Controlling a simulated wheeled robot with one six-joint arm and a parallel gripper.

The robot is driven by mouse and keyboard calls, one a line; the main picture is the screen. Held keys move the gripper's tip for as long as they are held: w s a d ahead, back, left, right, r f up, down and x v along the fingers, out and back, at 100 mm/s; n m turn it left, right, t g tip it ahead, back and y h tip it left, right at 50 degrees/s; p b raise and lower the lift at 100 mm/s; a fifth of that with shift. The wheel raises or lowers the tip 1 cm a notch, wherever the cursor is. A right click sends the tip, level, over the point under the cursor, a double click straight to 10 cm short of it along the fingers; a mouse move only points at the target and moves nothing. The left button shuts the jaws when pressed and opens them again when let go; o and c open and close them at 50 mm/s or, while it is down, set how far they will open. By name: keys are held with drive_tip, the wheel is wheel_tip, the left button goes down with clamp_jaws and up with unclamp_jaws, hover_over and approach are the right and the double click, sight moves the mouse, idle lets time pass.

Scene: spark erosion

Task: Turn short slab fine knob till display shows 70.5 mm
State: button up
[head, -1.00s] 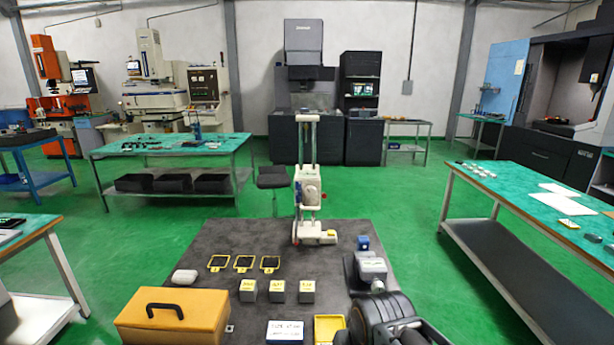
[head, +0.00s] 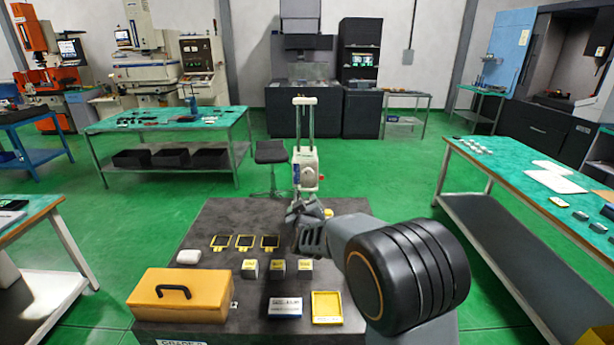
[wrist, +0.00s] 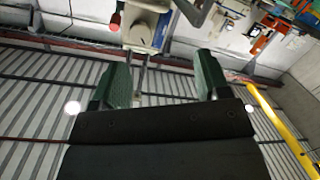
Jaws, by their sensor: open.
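A white height gauge (head: 306,170) stands upright at the back of the dark slab table (head: 215,215), with two columns, a rounded slider and a small red knob (head: 321,178) on its right side. No display reading is legible. My gripper (head: 308,228) is open and empty just in front of the gauge, hiding much of its base. In the wrist view my green fingers (wrist: 163,77) are spread apart with nothing between them. The gauge's pale body (wrist: 145,25) and a red knob (wrist: 115,20) show beyond the fingertips, apart from them. I cannot tell which part is the fine knob.
An orange case (head: 180,298), a white lump (head: 188,257), several yellow-framed plates (head: 244,242), labelled grey blocks (head: 278,269), a blue-white box (head: 286,308) and a yellow tray (head: 327,307) occupy the slab's front and left.

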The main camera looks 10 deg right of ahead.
sight(308, 175)
drive_tip(key=shift+n+t+h, duration=0.4)
drive_tip(key=shift+t+h, duration=0.3)
drive_tip(key=w+d+r+p, duration=0.1)
drive_tip(key=w, duration=0.3)
drive_tip(key=w+d+r+p, duration=0.1)
drive_tip(key=w, duration=0.4)
drive_tip(key=w+d+p, duration=0.2)
drive_tip(key=w, duration=0.2)
drive_tip(key=shift+w+r, duration=0.3)
drive_tip(key=shift+r, duration=0.1)
drive_tip(key=c, duration=0.9)
drive_tip(key=shift+n, duration=0.6)
